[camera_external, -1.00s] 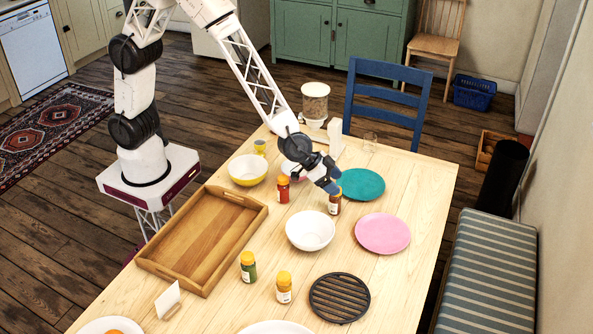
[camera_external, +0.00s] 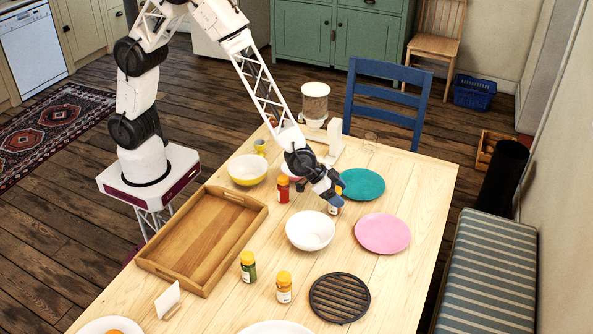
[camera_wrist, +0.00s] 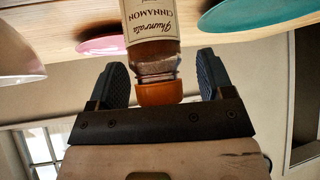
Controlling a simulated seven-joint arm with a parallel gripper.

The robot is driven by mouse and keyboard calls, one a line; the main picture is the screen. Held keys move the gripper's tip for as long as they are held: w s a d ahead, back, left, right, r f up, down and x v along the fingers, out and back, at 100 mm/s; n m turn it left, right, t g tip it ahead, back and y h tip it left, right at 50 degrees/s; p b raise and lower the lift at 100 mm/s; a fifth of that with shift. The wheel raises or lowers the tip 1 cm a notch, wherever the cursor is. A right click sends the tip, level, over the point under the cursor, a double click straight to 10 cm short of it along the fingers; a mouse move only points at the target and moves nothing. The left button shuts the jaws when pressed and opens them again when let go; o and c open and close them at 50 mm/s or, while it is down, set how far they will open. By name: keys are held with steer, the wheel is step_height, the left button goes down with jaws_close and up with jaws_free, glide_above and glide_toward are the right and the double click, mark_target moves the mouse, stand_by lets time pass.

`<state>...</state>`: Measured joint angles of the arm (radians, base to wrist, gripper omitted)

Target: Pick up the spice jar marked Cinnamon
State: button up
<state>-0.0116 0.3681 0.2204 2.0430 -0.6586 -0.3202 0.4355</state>
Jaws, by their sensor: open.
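The Cinnamon jar (camera_wrist: 152,40) shows in the wrist view with its label upside down and its orange cap (camera_wrist: 160,93) between my two fingers. My gripper (camera_wrist: 160,80) is open, with a finger on each side of the cap and a visible gap to each. In the external view the jar (camera_external: 335,206) stands on the table, partly hidden by my gripper (camera_external: 335,196), which is low over it.
A white bowl (camera_external: 310,231) stands close in front of the jar. A teal plate (camera_external: 362,184) and a pink plate (camera_external: 382,233) lie to its right. A red jar (camera_external: 283,191) stands to its left. Two more jars, green (camera_external: 248,267) and pale (camera_external: 284,288), stand nearer.

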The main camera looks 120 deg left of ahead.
steer(key=shift+w+f, duration=0.2)
stand_by(0.5)
steer(key=c, duration=1.2)
steer(key=shift+o, duration=0.2)
steer(key=shift+r, duration=0.15)
steer(key=shift+r, duration=4.85)
